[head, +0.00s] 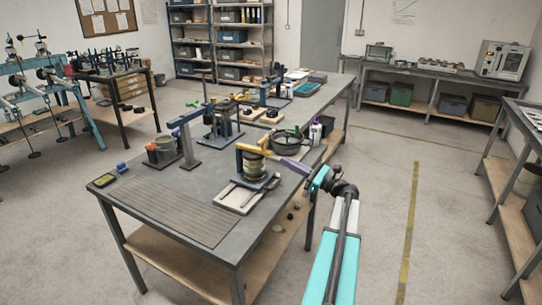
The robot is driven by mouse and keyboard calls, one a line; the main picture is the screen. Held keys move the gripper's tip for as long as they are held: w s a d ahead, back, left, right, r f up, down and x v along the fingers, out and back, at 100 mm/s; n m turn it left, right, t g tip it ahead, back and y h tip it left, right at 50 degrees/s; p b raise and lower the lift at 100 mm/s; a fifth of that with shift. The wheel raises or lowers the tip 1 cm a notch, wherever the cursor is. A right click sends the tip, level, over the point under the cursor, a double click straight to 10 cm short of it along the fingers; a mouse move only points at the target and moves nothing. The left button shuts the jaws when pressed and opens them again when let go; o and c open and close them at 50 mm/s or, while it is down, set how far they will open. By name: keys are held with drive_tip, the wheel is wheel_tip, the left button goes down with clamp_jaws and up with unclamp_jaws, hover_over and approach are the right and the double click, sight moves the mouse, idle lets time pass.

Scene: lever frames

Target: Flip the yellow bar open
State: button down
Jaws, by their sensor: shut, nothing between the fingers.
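The yellow bar (252,149) lies nearly level across the top of a small lever frame (250,168). My teal and white arm reaches up from the bottom. My gripper (284,161), which appears to be the purple part at the arm's end, is shut and empty. It is just right of the bar's right end. I cannot tell whether they touch. The far side of the frame is hidden.
The long grey table (170,207) has a ribbed area at its near end. A dark round pan (288,143) and a bottle (315,132) stand behind my gripper. The floor at right is clear.

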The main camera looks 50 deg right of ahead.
drive_tip(key=p+x, duration=0.3)
drive_tip(key=x, duration=0.7)
drive_tip(key=shift+s+d+r, duration=0.1)
drive_tip(key=shift+d+r, duration=0.05)
idle(0.4)
